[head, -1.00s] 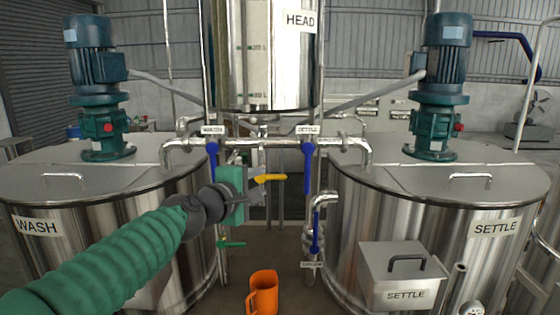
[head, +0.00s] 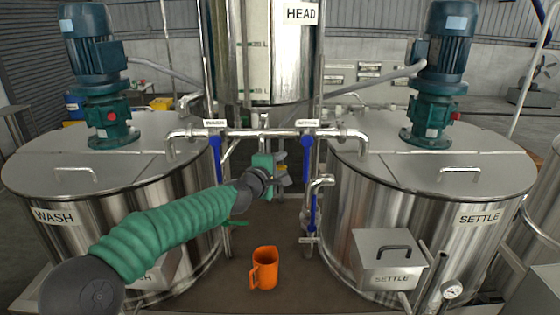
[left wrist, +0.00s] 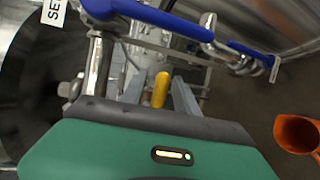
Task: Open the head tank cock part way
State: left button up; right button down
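The head tank (head: 268,60) hangs at the top centre, above a crosswise steel pipe. Its yellow cock handle (head: 284,183) is mostly hidden behind my left gripper (head: 281,172) in the head view. In the left wrist view the yellow handle (left wrist: 161,89) lies between the two grey fingers of my left gripper (left wrist: 160,92). The fingers are apart, with a gap visible beside the handle, so the gripper looks open around it. Contact cannot be made out. My right gripper is not in view.
Blue-handled valves marked wash (head: 215,155) and settle (head: 306,158) flank the cock. A lower blue handle (head: 313,212) is at right. An orange jug (head: 264,268) stands below. The wash tank (head: 100,215) and settle tank (head: 440,215) stand either side.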

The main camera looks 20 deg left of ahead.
pick_arm(q)
jog(key=shift+c, duration=0.2)
jog(key=shift+s, duration=0.1)
jog(key=shift+c, duration=1.2)
grip_shut()
jog(key=m+p, duration=0.1)
jog(key=p, duration=0.2)
jog(key=f+m+g+y+p, duration=0.1)
jog(key=p, duration=0.2)
jog(key=shift+s+m, duration=0.1)
jog(key=shift+m, duration=0.3)
jog(key=shift+a+f+m+g+y, duration=0.3)
jog(key=shift+f+y, duration=0.1)
jog(key=shift+f, duration=0.15)
